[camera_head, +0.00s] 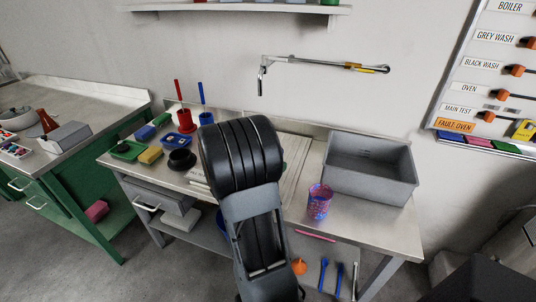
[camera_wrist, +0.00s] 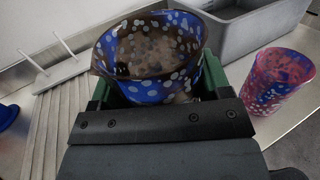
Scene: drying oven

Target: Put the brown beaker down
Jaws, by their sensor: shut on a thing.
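The brown beaker (camera_wrist: 150,50) has brown and blue patches with pale spots. It is in the wrist view, upright or nearly so, with its open mouth towards the camera. My gripper (camera_wrist: 155,88) is shut on it, with a green finger at each side. I cannot tell whether its base touches the surface below. In the head view my dark arm hides the beaker and the gripper.
A pink and blue speckled beaker (camera_head: 319,202) stands to the right on the metal bench; it also shows in the wrist view (camera_wrist: 277,82). Behind it is a grey basin (camera_head: 368,188). A ribbed draining surface (camera_wrist: 52,125) lies left of the held beaker, with white pegs beyond.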

